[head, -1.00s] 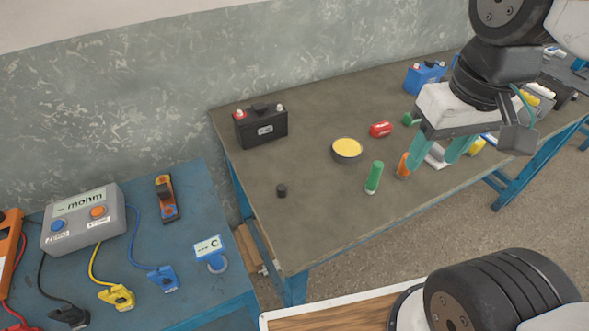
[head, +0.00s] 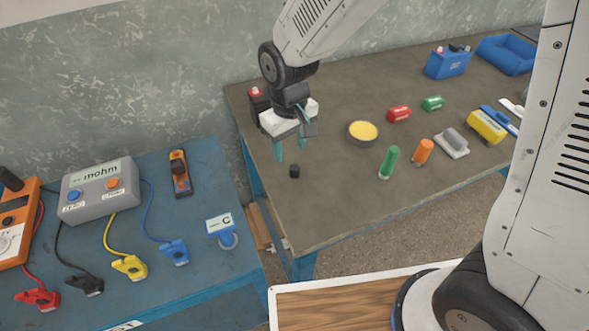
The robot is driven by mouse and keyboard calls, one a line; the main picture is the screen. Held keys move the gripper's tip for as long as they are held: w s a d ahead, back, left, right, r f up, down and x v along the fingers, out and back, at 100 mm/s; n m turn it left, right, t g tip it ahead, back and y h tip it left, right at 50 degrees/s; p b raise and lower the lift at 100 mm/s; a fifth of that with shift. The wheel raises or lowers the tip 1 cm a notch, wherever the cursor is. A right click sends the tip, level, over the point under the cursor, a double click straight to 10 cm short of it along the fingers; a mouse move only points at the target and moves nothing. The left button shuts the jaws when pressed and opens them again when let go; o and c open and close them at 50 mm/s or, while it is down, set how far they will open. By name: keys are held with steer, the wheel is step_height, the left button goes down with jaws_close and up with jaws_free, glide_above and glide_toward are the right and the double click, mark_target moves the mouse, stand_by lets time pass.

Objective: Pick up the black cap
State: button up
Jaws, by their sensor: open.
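The black cap (head: 294,171) is a small dark cylinder standing on the brown-grey table top (head: 330,205), near its left edge. My gripper (head: 291,154) is open and empty, with its teal fingers pointing down. In the picture the fingertips are just above the cap, one to its upper left and one to its upper right. The cap shows fully and nothing holds it. How high the fingers are above the table is hard to tell.
A black battery (head: 258,104) is partly hidden behind my gripper. A bowl of yellow stuff (head: 362,132), a green cylinder (head: 389,162) and an orange cylinder (head: 423,151) stand to the right. The table in front of the cap is clear. A blue bench (head: 190,230) holds a grey meter (head: 100,189).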

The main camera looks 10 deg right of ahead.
mark_target(295, 168)
steer(key=f, duration=0.2)
steer(key=d+f, duration=0.1)
steer(key=f, duration=0.3)
steer(key=shift+s+d+f, duration=0.15)
steer(key=shift+s+f, duration=0.1)
steer(key=shift+f, duration=0.5)
steer(key=c, duration=1)
